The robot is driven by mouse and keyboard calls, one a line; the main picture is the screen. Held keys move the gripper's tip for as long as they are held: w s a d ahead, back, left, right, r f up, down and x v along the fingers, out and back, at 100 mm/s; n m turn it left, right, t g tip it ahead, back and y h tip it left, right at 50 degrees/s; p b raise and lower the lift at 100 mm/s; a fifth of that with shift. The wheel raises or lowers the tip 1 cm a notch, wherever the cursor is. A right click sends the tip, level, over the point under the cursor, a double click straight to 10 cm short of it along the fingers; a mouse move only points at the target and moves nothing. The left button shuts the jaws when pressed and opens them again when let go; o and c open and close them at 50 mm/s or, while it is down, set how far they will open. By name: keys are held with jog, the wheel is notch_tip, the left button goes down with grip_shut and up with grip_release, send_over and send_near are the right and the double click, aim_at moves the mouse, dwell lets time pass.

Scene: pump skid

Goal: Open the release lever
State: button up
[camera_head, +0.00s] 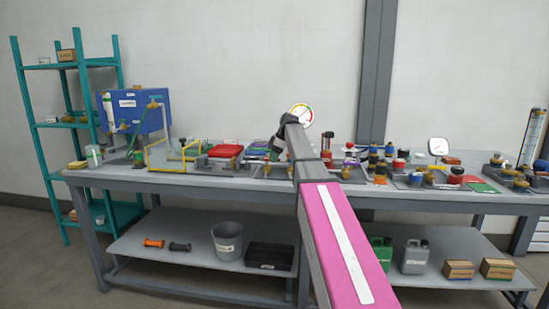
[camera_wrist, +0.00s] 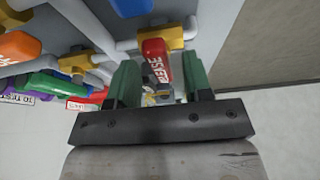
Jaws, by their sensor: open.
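In the wrist view a red lever handle (camera_wrist: 156,60) with white lettering hangs from a yellow valve body (camera_wrist: 167,36) on a grey pipe. I cannot read the lettering for sure. My gripper (camera_wrist: 160,75) has its two green fingers apart, one on each side of the red handle in the picture. No contact shows, and I cannot tell how deep the handle sits between the fingers. In the head view my gripper (camera_head: 274,149) is over the middle of the bench, and my arm hides much of what lies behind it.
In the wrist view an orange handle (camera_wrist: 18,46), a blue handle (camera_wrist: 130,7) and a green handle (camera_wrist: 45,84) are nearby. The workbench (camera_head: 215,181) carries several valves, a blue tank (camera_head: 140,105) and gauges. A teal shelf (camera_head: 48,125) stands at left.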

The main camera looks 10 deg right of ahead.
jog(key=shift+c, duration=0.4)
grip_shut()
jog(key=shift+s, duration=0.1)
jog(key=m, duration=0.1)
jog(key=m+t, duration=0.1)
jog(key=m, duration=0.1)
jog(key=s+m, duration=0.1)
jog(key=shift+s+a+t+h, duration=0.1)
jog(key=shift+a+t+h, duration=0.2)
jog(key=shift+a+h, duration=0.1)
jog(key=m, duration=0.1)
jog(key=m+h, duration=0.1)
jog(key=m, duration=0.1)
jog(key=a+m+t, duration=0.1)
jog(key=m, duration=0.1)
jog(key=shift+s, duration=0.4)
jog(key=m+h, duration=0.1)
jog(key=m, duration=0.1)
jog(key=a+m+h, duration=0.1)
jog(key=m, duration=0.1)
jog(key=shift+s+a+t, duration=0.1)
jog(key=shift+a+t, duration=0.1)
jog(key=shift+t, duration=0.1)
jog(key=shift+a+m+h, duration=0.35)
jog(key=shift+m+h, duration=0.1)
jog(key=shift+m, duration=0.8)
jog(key=shift+a+m+h, duration=0.3)
jog(key=shift+m+h, duration=0.15)
jog(key=shift+m, duration=0.8)
